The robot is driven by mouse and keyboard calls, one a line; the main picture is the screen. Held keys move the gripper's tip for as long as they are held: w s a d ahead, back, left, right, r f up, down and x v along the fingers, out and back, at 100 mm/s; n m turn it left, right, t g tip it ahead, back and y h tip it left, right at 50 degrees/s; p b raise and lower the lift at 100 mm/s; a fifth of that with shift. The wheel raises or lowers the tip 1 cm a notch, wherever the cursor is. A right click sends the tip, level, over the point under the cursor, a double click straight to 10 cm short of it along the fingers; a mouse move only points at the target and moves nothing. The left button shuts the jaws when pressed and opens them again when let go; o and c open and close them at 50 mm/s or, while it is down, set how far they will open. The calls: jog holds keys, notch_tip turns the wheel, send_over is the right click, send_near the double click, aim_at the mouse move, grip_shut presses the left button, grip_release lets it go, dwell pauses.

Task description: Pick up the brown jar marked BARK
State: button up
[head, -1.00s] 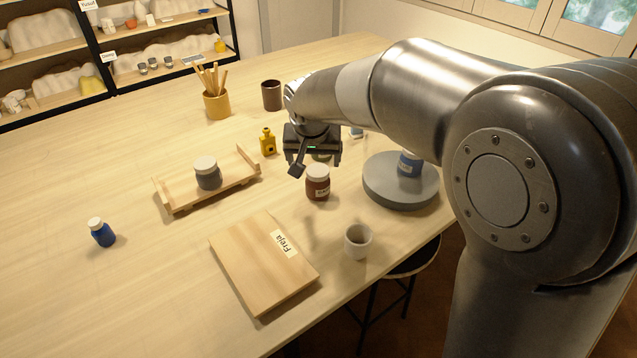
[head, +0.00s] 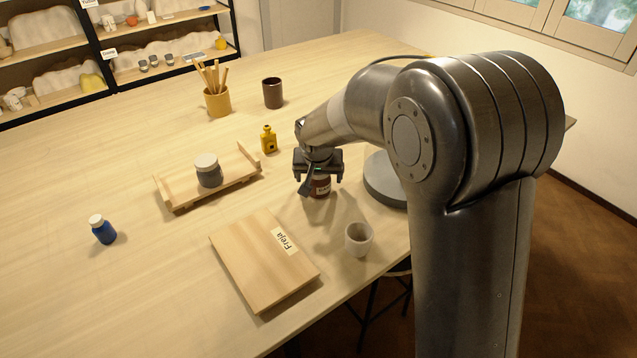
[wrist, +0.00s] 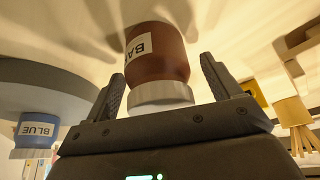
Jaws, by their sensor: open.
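The brown jar marked BARK (head: 320,187) stands upright on the table; in the head view my gripper hides its upper part. In the wrist view the jar (wrist: 157,58) appears upside down, with a pale lid (wrist: 160,97) and a label partly reading "BA". My gripper (head: 318,180) is right above and around the top of the jar, pointing down. In the wrist view its two fingers (wrist: 163,88) stand apart on either side of the lid, with a visible gap on each side. The gripper is open and holds nothing.
A grey turntable (head: 384,185) is close right of the jar; a jar marked BLUE (wrist: 38,129) is on it. A white cup (head: 358,240), a board marked Freja (head: 255,265), a wooden tray (head: 180,200) with a grey jar (head: 208,172), and a yellow bottle (head: 268,140) stand around.

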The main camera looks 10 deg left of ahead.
jog(key=shift+c, duration=0.3)
jog(key=c, duration=1.2)
jog(key=shift+o, duration=0.2)
jog(key=shift+r, duration=0.1)
